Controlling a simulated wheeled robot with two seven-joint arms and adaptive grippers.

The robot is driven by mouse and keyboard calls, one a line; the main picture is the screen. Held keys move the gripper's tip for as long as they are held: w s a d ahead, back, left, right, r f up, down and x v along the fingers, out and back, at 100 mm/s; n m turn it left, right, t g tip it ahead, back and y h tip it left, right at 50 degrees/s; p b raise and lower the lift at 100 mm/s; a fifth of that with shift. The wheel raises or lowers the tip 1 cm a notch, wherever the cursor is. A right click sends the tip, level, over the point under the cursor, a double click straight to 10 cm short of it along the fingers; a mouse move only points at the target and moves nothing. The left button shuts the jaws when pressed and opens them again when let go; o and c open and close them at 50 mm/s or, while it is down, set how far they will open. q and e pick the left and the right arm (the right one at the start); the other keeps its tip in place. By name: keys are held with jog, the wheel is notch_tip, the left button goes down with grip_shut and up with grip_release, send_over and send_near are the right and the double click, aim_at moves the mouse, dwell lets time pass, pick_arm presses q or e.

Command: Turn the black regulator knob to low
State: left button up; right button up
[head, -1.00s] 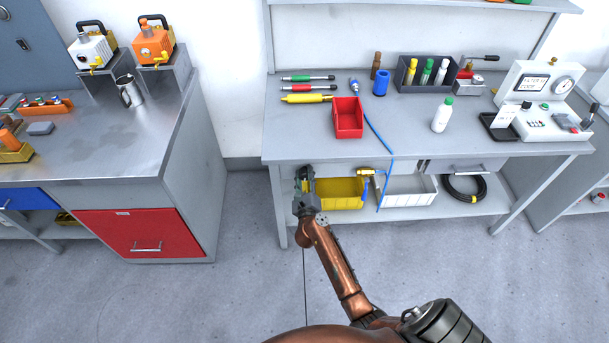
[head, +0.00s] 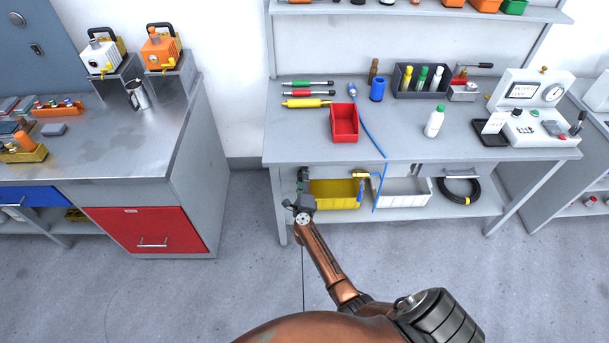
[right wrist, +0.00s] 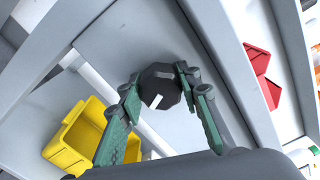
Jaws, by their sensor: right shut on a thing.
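The black knob (right wrist: 160,85) shows in the right wrist view, a faceted dark cap with a short white mark on its face. The mark slants toward the lower part of that picture. My right gripper (right wrist: 159,84) has its green fingers on both sides of the knob and is shut on it. In the head view my right gripper (head: 303,180) is at the left front end of the grey workbench, just below the tabletop. The knob is hidden there behind the gripper. My left gripper is not in view.
A yellow bin (head: 335,195) and a white bin (head: 403,192) stand on the lower shelf, right of my right gripper. A blue hose (head: 372,135) hangs over the front edge. A red bin (head: 345,125) sits on the tabletop. Floor is free at the left.

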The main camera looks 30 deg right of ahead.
jog(key=n+p, duration=0.1)
jog(key=n, duration=0.1)
jog(key=shift+a+n+p, duration=0.1)
jog(key=shift+n+p, duration=0.3)
jog(key=n+p, duration=0.1)
jog(key=n, duration=0.2)
jog(key=shift+n+p, duration=0.3)
jog(key=shift+p, duration=0.1)
jog(key=n+p, duration=0.1)
jog(key=n, duration=0.2)
jog(key=shift+f, duration=0.15)
pick_arm(q)
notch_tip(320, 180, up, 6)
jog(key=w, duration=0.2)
jog(key=shift+p, duration=0.45)
pick_arm(e)
jog(key=shift+n, duration=1.7)
jog(key=o, duration=1.2)
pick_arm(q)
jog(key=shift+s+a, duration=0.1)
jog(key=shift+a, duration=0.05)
